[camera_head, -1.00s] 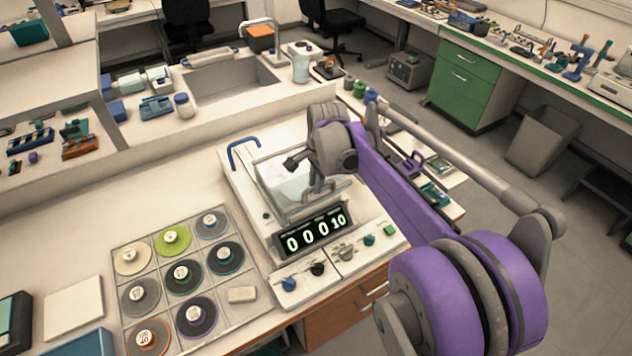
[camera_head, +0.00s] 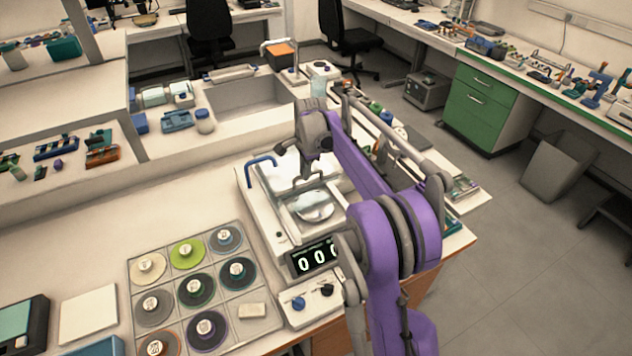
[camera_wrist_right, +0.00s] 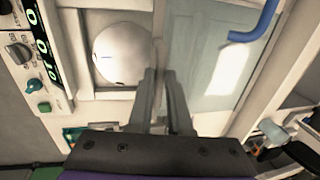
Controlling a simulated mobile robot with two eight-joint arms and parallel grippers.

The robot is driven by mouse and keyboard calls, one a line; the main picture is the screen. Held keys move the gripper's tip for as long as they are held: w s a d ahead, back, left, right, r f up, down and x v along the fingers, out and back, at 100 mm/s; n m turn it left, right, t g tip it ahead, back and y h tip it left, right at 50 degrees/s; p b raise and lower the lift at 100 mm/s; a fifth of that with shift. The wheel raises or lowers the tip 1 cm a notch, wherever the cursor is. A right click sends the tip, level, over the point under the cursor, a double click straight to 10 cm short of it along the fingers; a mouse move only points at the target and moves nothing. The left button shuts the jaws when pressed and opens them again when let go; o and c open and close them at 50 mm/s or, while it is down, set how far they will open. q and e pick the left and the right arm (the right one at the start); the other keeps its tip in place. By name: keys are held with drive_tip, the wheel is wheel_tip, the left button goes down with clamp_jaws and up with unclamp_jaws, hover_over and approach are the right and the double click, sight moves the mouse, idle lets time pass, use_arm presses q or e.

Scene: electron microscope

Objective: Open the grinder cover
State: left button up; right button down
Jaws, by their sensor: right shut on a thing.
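The grinder (camera_head: 247,200) stands on the bench in the head view, with a lit display (camera_head: 318,257) at its front. Its clear cover (camera_head: 275,172) sits over the back part, and the front part of the well is uncovered, showing a round pale disc (camera_head: 314,208). The wrist view also shows the disc (camera_wrist_right: 120,53) and, right of it, the glass cover (camera_wrist_right: 205,50). My right gripper (camera_head: 306,174) is at the cover's front handle bar (camera_head: 312,184). Its fingers (camera_wrist_right: 160,73) are shut on the cover's handle, largely hidden between them. My left gripper is not seen.
A blue hooked tube (camera_head: 260,160) stands at the grinder's back left. A rack of colored discs (camera_head: 137,285) lies to the left. Knobs (camera_head: 299,304) line the front. A sink (camera_head: 250,105) is behind. My right arm hides the grinder's right side.

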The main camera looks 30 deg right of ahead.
drive_tip(key=w, duration=0.2)
drive_tip(key=w+p, duration=0.1)
drive_tip(key=w, duration=0.1)
drive_tip(key=shift+w+d, duration=0.1)
drive_tip(key=shift+d, duration=0.15)
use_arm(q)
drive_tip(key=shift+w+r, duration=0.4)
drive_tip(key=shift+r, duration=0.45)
use_arm(e)
drive_tip(key=c, duration=0.8)
unclamp_jaws()
drive_tip(key=shift+c, duration=0.2)
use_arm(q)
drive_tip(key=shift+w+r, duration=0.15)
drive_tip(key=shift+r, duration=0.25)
use_arm(e)
wheel_tip(320, 180, up, 11)
drive_tip(key=s, duration=0.2)
drive_tip(key=shift+f, duration=0.15)
drive_tip(key=shift+s+a, duration=0.1)
drive_tip(key=shift+a, duration=0.05)
